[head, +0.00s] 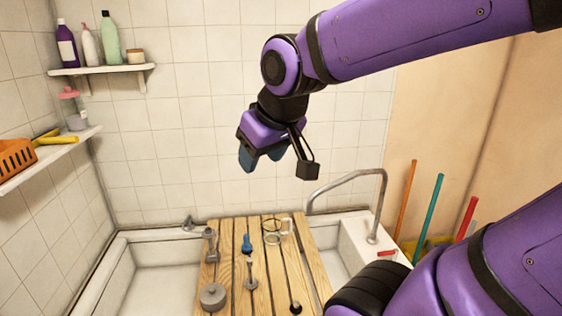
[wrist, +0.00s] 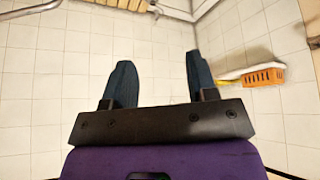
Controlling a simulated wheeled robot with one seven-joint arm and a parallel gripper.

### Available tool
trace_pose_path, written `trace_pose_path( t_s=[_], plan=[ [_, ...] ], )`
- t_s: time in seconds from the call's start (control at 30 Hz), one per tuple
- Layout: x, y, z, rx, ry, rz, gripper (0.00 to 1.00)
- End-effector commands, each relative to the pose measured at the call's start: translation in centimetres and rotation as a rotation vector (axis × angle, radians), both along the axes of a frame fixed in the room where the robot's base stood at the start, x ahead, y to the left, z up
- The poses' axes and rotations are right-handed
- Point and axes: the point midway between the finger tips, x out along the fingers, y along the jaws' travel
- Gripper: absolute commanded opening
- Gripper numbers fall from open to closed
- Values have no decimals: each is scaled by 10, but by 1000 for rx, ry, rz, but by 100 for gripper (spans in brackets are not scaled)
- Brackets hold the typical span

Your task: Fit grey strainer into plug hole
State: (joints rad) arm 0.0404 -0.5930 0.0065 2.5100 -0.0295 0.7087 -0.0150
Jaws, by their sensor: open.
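My gripper (head: 263,158) is open and empty, high above the wooden slatted board in front of the tiled wall. Its two blue-grey fingers stand apart in the wrist view (wrist: 160,75), with only wall tiles between them. A round grey piece with a small knob (head: 212,296) lies on the front left of the board; it may be the grey strainer, but I cannot tell for sure. Smaller grey pieces (head: 250,272) and (head: 210,246) lie behind it. No plug hole is visible; the basin floor (head: 165,285) shows only partly.
The wooden board (head: 228,240) spans the basin and also bears a blue tool (head: 247,243), rings and a dark-tipped rod (head: 295,307). A curved tap (head: 345,180) rises at right. Wall shelves (head: 105,70) with bottles and an orange basket (head: 16,157) are at left.

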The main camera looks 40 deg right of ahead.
Motion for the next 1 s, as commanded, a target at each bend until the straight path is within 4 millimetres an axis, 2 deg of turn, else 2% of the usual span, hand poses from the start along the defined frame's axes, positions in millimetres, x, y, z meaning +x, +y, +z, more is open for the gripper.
trace_pose_path(
  t_s=[0.03, 0.1, 0.2, 0.3, 0.7, 0.73, 1.0],
  plan=[
    [-16, 4, 5, 10, 4, 3, 52],
    [-33, 8, 8, 22, 20, 6, 52],
    [-52, 11, 10, 33, 39, 8, 52],
    [-62, 13, 11, 40, 50, 10, 52],
    [-65, 14, 11, 42, 54, 10, 52],
    [-65, 14, 11, 42, 54, 10, 57],
    [-60, 14, 10, 42, 60, 14, 57]
  ],
)
